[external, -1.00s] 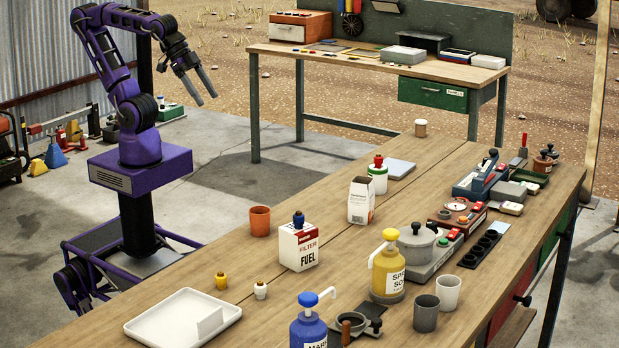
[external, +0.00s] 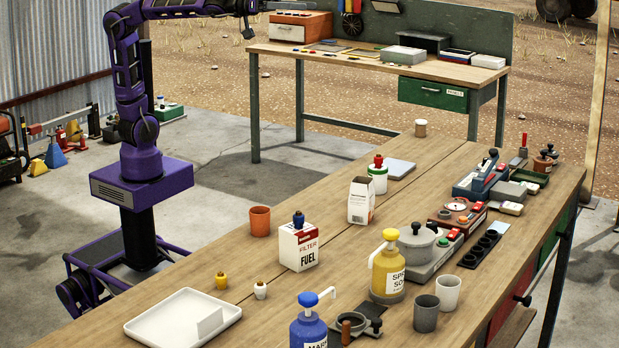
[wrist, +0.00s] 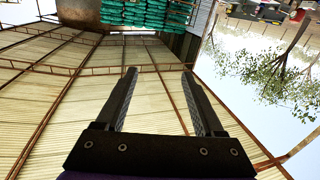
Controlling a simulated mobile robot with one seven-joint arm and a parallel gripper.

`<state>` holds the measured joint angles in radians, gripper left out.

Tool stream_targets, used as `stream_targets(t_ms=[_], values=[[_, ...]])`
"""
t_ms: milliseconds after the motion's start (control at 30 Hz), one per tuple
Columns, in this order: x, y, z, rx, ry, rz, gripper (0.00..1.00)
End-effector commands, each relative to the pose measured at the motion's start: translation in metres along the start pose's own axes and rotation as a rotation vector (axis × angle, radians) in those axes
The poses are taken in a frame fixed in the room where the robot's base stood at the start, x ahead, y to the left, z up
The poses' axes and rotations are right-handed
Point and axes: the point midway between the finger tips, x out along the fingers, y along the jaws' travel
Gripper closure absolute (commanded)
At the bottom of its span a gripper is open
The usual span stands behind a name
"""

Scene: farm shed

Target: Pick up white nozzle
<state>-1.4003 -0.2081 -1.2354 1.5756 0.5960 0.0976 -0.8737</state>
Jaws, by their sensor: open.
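My gripper (external: 289,6) is at the top of the external view, raised high and well away from the nozzle. In the wrist view my gripper (wrist: 160,95) shows two dark fingers spread apart with nothing between them. The wrist view looks at the shed roof, and no nozzle is in it.
A white tray (external: 160,328) lies left of the nozzles. An orange cup (external: 260,221) is near the bench's left edge. The bench around the white nozzle is clear.

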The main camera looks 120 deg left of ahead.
Motion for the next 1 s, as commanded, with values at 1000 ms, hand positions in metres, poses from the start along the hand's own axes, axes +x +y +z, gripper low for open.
stream_targets(t_ms=[1000], values=[[0.039, -0.066, 0.046, -0.850, -0.155, 0.033, 0.30]])
